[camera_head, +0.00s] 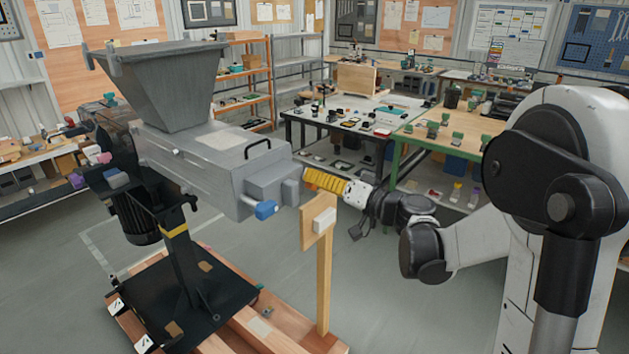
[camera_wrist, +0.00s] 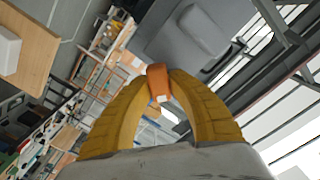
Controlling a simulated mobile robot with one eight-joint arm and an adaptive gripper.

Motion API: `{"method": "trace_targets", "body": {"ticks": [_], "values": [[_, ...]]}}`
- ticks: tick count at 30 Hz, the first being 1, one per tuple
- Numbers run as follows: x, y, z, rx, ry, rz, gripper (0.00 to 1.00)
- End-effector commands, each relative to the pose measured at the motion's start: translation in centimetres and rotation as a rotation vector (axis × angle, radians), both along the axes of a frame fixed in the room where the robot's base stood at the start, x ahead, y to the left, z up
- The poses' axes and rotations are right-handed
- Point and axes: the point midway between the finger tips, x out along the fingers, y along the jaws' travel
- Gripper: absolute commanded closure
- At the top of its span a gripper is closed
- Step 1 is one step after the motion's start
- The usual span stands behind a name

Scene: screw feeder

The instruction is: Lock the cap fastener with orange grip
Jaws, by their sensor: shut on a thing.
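The screw feeder (camera_head: 215,165) is a grey machine with a hopper on top, on a dark stand at the left. Its end housing (camera_head: 275,182) faces my gripper (camera_head: 310,178). My gripper's yellow fingers reach in from the right, close to that housing. In the wrist view, the two fingers meet around an orange grip (camera_wrist: 158,84), which has a pale end. My gripper is shut on this orange grip. The housing's grey underside (camera_wrist: 195,32) lies just beyond the fingertips. The head view does not show the orange grip clearly, and I cannot tell the cap fastener's exact position.
A blue-ended handle (camera_head: 265,209) sticks out below the housing. A wooden post (camera_head: 323,275) with a white box (camera_head: 324,220) stands just below my gripper. A black table (camera_head: 335,120) and a green-framed workbench (camera_head: 465,145) stand behind. The floor at the front right is clear.

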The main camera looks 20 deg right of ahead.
Motion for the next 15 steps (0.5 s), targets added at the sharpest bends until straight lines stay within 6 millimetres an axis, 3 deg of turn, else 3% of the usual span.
{"method": "trace_targets", "body": {"ticks": [15], "values": [[0.11,-0.1,-0.19,0.394,0.286,0.001,1.0]]}}
